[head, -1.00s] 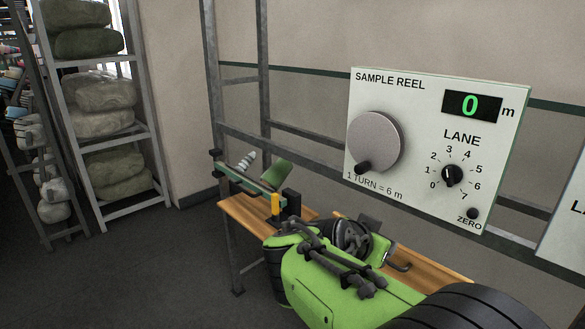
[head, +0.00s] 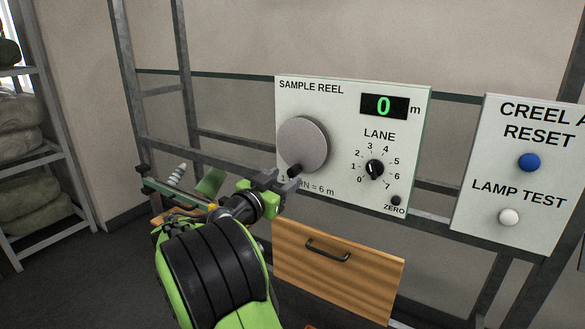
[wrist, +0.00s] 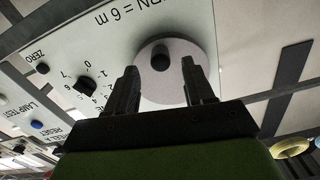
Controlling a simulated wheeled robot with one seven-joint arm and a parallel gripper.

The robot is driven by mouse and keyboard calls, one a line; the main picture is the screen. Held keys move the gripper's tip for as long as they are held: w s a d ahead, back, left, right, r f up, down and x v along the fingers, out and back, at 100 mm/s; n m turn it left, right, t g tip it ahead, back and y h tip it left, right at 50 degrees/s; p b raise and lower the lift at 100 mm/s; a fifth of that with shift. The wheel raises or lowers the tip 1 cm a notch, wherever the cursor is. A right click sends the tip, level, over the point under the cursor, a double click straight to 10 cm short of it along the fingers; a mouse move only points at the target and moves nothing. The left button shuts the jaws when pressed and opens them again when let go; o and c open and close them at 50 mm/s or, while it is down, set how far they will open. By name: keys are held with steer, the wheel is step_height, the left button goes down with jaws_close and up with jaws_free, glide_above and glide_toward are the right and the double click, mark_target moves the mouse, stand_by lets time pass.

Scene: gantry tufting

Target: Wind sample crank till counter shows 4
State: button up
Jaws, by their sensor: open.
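The sample reel panel (head: 340,184) is a white board on the frame. Its round grey crank disc (head: 303,139) has a dark knob (head: 294,172) at its lower left. The counter (head: 384,106) shows a green 0 with "m" beside it. Small print under the crank reads 1 turn = 6 m, partly covered by my gripper. My gripper (head: 277,182) is just below and left of the knob. In the wrist view my gripper (wrist: 160,86) is open, with the knob (wrist: 160,61) beyond and between its fingertips, apparently not gripped.
A lane dial (head: 375,169) and a dark zero button (head: 396,201) sit right of the crank. A second panel (head: 507,220) has a blue reset button (head: 529,162) and a white lamp test button (head: 509,217). A wooden drawer (head: 345,285) is below.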

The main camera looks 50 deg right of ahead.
mark_target(290, 174)
steer(key=d, duration=0.3)
steer(key=d+p, duration=0.1)
steer(key=d, duration=0.1)
steer(key=shift+w+d, duration=0.25)
steer(key=shift+w, duration=0.05)
steer(key=shift+c, duration=0.2)
jaws_close()
